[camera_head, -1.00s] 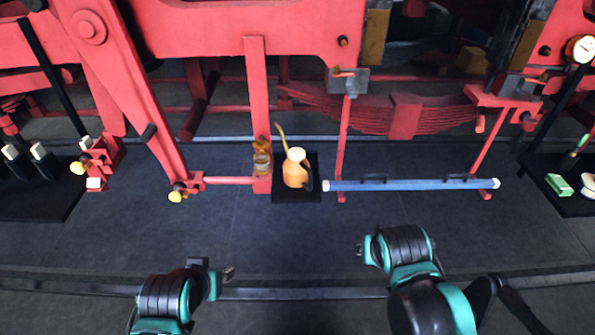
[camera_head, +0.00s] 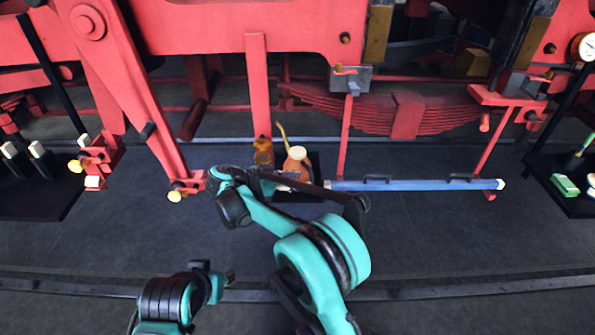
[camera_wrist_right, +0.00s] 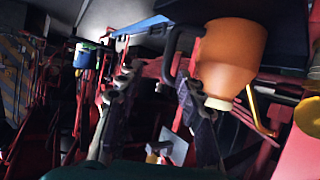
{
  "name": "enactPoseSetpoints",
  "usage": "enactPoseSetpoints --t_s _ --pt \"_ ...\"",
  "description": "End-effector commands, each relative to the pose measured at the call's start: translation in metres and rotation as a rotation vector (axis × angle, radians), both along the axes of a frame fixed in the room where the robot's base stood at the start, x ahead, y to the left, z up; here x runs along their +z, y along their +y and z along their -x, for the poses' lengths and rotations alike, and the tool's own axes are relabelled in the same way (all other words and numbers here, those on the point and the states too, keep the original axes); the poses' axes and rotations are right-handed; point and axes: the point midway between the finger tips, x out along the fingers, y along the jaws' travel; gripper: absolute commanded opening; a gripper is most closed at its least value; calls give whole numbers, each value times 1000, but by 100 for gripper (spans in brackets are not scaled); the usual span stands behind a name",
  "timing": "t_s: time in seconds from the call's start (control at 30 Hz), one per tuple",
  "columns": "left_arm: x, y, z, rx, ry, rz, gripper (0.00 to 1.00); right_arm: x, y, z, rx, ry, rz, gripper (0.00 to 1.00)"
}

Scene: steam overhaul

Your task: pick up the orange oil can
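The orange oil can (camera_head: 297,163) stands on a small black mat beside a red post, its thin brass spout rising to the upper left. My right arm covers its lower part in the head view. In the right wrist view the can (camera_wrist_right: 232,50) appears upside down, with a cream cap, yellow spout and dark handle (camera_wrist_right: 172,52). My right gripper (camera_wrist_right: 157,78) is open, its fingers apart, with the handle close to the right-hand fingertip; contact cannot be told. My left gripper (camera_head: 229,277) is low in the head view, away from the can; its opening is unclear.
A small amber oiler (camera_head: 263,152) is on the red post just left of the can. A blue bar (camera_head: 415,185) lies to the right. Red frame parts hang behind. Open dark floor (camera_head: 470,235) lies in front.

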Motion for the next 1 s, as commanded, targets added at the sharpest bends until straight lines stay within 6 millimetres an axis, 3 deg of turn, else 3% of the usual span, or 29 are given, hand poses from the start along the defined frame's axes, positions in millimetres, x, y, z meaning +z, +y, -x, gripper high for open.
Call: enactPoseSetpoints --t_s 0.17,0.77,1.0 --pt "-2 0 0 0 0 0 35 -11 13 -4 -27 -65 14 37" --pt "-32 0 0 0 0 0 35 -38 -45 -39 -29 -67 13 37" --pt "-31 0 0 0 0 0 35 -37 -47 -41 -27 -67 13 37"
